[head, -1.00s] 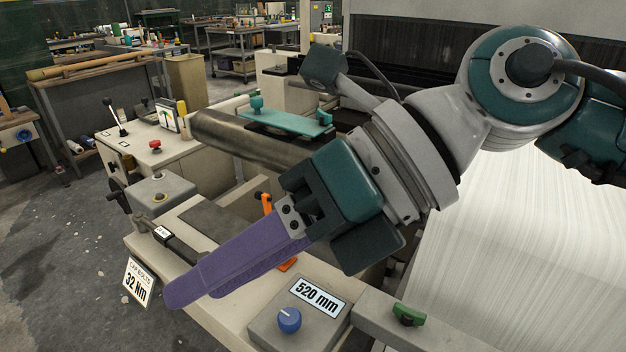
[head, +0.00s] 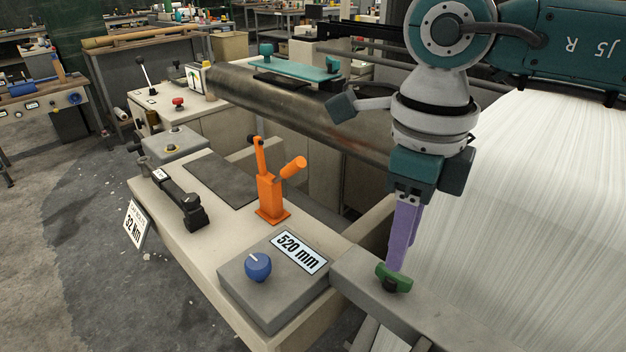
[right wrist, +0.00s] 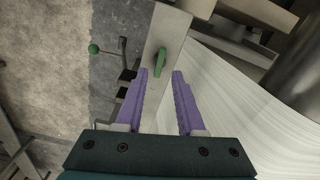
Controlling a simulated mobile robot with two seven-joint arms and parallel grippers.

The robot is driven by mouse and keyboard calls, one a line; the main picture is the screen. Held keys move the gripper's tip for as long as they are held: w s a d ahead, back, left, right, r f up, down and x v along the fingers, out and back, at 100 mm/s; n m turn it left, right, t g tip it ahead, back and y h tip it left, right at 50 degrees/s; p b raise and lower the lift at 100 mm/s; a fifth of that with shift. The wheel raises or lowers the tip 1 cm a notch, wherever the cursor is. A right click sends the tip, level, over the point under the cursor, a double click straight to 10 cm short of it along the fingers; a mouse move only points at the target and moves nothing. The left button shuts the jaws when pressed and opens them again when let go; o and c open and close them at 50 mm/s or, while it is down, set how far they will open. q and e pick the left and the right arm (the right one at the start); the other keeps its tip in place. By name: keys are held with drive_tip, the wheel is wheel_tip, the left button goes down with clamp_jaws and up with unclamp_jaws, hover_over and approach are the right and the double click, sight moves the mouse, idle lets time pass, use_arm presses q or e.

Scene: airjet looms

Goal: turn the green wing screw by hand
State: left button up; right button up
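The green wing screw (head: 393,278) sits on the grey beam (head: 400,307) at the front right in the head view. It also shows in the right wrist view (right wrist: 160,62), just beyond the fingertips and roughly between their lines. My right gripper (head: 394,266) points down above the screw, its purple fingers close behind it in the head view. In the right wrist view the two fingers (right wrist: 160,75) are spread apart with nothing between them. Whether a fingertip touches the screw I cannot tell. My left gripper is not in view.
A grey box with a blue knob (head: 258,266) and a 520 mm label (head: 299,252) stands left of the beam. An orange toggle clamp (head: 270,195) and a black torque wrench (head: 180,200) are on the bench. White warp threads (head: 530,200) spread to the right.

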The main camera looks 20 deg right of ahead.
sight(393, 279)
wheel_tip(393, 279, down, 4)
drive_tip(key=shift+r+b, duration=0.1)
drive_tip(key=shift+b, duration=1.1)
drive_tip(key=c, duration=0.6)
